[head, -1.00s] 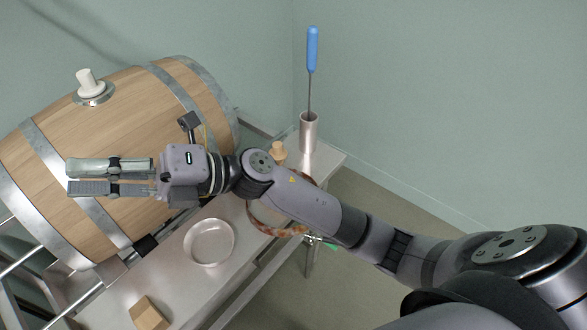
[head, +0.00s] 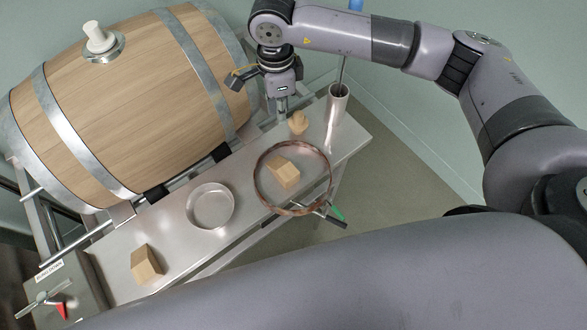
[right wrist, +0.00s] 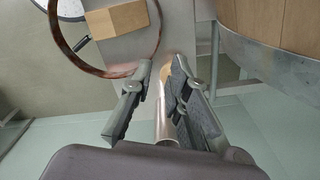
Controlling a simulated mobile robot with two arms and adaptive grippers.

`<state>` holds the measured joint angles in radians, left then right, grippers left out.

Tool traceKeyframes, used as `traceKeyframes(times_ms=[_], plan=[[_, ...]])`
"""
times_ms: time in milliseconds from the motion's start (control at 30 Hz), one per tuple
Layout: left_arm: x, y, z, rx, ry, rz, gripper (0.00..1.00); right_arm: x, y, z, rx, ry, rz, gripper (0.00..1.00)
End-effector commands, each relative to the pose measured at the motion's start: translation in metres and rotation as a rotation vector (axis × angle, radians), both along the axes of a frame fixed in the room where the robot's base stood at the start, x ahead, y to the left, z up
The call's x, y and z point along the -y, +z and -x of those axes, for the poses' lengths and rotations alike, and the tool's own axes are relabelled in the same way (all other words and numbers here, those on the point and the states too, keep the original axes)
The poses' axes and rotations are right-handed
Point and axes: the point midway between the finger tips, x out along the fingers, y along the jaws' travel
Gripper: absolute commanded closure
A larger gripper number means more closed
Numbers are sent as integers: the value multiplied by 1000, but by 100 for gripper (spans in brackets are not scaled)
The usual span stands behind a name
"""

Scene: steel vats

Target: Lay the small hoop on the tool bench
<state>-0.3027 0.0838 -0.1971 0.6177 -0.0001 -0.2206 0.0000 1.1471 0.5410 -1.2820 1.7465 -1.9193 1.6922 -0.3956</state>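The small hoop (head: 256,190), a thin brown ring, is at the right part of the tool bench (head: 180,240), around a wooden block (head: 283,172). Its front side reaches past the bench's front edge; I cannot tell whether it lies flat. It also shows in the right wrist view (right wrist: 68,48). My right gripper (head: 282,108) points down above the bench, behind the hoop and apart from it.
A barrel (head: 120,105) lies behind the bench. A steel cup (head: 337,105) with a blue-handled tool stands at the bench's right end. A round steel dish (head: 211,224) and another wooden block (head: 147,265) are further left.

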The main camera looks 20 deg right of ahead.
Motion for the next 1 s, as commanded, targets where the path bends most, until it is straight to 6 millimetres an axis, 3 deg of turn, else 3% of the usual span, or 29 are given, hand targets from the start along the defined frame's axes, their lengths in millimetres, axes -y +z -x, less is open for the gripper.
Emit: traceKeyframes(times_ms=[300,533,733,1000], plan=[[-1,21,1,-2,0,-1,60,-1,-62,1,-4,0,-2,84],[5,26,-2,3,0,6,60,0,-79,1,-2,-1,-3,84],[7,45,-5,7,-3,9,60,1,-105,3,-6,-2,-3,84],[7,47,-5,8,-3,9,60,1,-129,1,0,-1,-4,84]])
